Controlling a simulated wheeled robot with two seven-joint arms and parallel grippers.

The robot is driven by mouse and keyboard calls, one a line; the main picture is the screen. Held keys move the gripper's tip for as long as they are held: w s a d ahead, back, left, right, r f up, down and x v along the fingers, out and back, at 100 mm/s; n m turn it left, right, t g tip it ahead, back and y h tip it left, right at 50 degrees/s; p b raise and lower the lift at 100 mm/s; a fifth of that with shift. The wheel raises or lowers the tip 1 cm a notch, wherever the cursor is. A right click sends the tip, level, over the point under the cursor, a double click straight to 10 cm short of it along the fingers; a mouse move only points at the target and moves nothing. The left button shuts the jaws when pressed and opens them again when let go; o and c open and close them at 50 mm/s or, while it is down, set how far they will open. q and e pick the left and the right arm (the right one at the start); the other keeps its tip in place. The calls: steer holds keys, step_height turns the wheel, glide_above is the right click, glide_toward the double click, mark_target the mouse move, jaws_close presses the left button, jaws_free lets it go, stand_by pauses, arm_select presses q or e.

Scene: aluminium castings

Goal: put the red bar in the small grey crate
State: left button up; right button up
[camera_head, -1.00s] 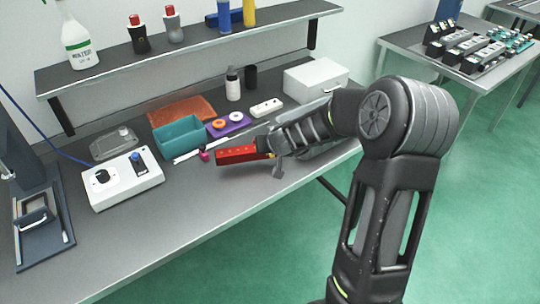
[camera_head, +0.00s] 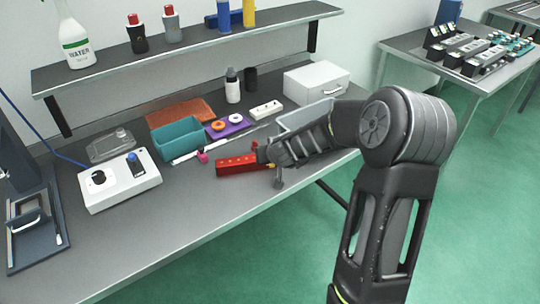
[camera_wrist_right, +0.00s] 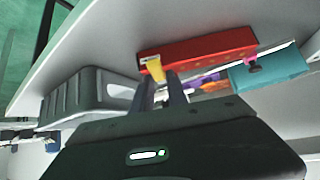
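The red bar (camera_head: 238,164) has a yellow piece at its right end and lies level near the table's front edge in the head view. It also shows in the wrist view (camera_wrist_right: 205,46). My right gripper (camera_wrist_right: 161,78) has its two fingers on either side of the yellow piece and looks shut on it. I cannot tell whether the bar touches the table. The small grey crate (camera_head: 312,113) stands behind my right gripper and forearm, which hide much of it; in the wrist view it is at the left (camera_wrist_right: 88,95). My left gripper is not in view.
A teal bin (camera_head: 182,141), a pink cube (camera_head: 203,157) and a purple block (camera_head: 238,127) with rings lie left of and behind the bar. A white box (camera_head: 316,82) stands behind the crate.

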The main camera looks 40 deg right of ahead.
steer(key=o, duration=0.3)
steer(key=shift+o, duration=0.2)
steer(key=shift+s+r, duration=0.1)
steer(key=shift+r, duration=0.3)
steer(key=p+v, duration=0.4)
steer(key=v, duration=0.7)
steer(key=shift+s, duration=0.3)
steer(key=shift+a+r, duration=0.1)
